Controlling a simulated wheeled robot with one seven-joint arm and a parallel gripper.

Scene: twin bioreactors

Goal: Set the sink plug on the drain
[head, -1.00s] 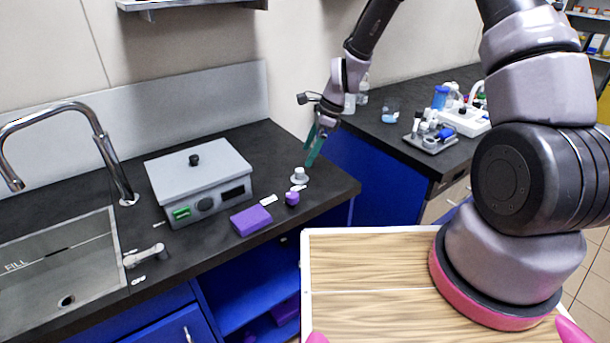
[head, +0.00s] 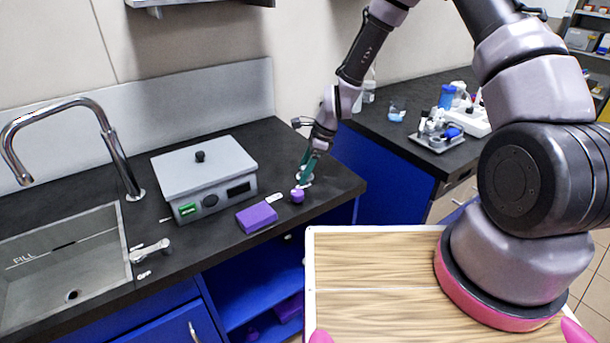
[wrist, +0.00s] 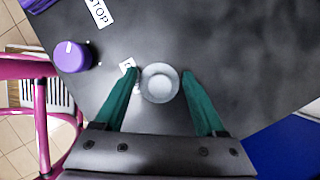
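The sink plug, a small pale grey round piece (wrist: 160,83), sits on the dark counter near its right end. In the wrist view it lies between the two green fingers of my gripper (wrist: 160,73), with a gap on each side. My gripper is open and points down over the plug; in the head view the fingers (head: 308,166) mostly hide the plug. The drain (head: 72,295) is a dark round hole in the floor of the grey sink (head: 95,255) at the left. Nothing covers the drain.
A purple knob-shaped piece (head: 297,194) stands close beside the plug, with a purple block (head: 257,217) to its left. A grey lidded box (head: 205,168) stands between plug and sink. A tall faucet (head: 115,150) arches over the sink, and a small lever (head: 150,251) is at its right edge.

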